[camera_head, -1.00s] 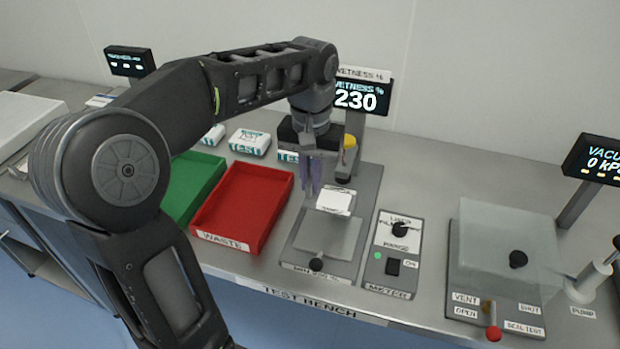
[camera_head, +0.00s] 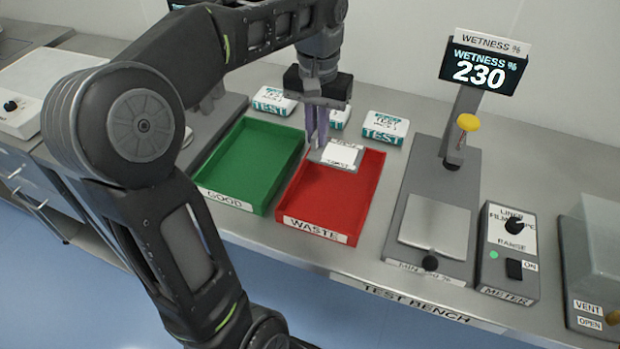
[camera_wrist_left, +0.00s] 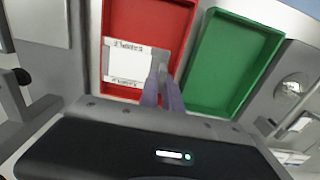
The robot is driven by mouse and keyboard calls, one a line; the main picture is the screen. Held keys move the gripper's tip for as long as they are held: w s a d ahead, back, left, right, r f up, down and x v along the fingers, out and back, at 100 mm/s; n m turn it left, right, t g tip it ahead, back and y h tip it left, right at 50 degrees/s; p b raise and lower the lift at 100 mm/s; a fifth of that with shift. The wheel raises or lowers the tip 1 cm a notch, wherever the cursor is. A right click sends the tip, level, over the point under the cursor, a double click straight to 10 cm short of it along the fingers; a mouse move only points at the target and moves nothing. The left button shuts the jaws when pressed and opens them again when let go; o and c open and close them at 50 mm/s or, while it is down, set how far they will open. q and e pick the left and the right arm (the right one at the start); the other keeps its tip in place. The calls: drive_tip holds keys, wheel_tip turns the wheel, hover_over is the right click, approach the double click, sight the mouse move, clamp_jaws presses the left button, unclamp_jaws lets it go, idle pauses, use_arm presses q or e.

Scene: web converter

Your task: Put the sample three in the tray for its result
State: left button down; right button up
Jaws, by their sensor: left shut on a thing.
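My left gripper (camera_head: 318,142) is shut on a flat grey-framed sample (camera_head: 341,154) with a white centre. It holds the sample over the back part of the red tray (camera_head: 325,199) labelled WASTE. The wrist view shows the sample (camera_wrist_left: 128,66) at the gripper fingertips (camera_wrist_left: 162,76), above the red tray (camera_wrist_left: 150,14). I cannot read the sample's small lettering. The green tray (camera_head: 250,165) labelled GOOD stands empty to the left. The wetness display (camera_head: 484,68) reads 230. The tester plate (camera_head: 434,226) below it is bare. My right gripper is not in view.
Several white TEST packs (camera_head: 384,127) stand behind the trays. The meter box (camera_head: 510,250) with a knob and switch stands right of the tester. A clear-lidded vacuum unit (camera_head: 595,245) is at the right edge. The bench's front edge runs below the trays.

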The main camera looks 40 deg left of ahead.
use_arm(q)
drive_tip(key=shift+d, duration=0.2)
drive_tip(key=shift+s+a+f, duration=0.1)
drive_tip(key=shift+f, duration=3)
drive_tip(key=shift+f, duration=1.9)
drive_tip(key=shift+f, duration=0.1)
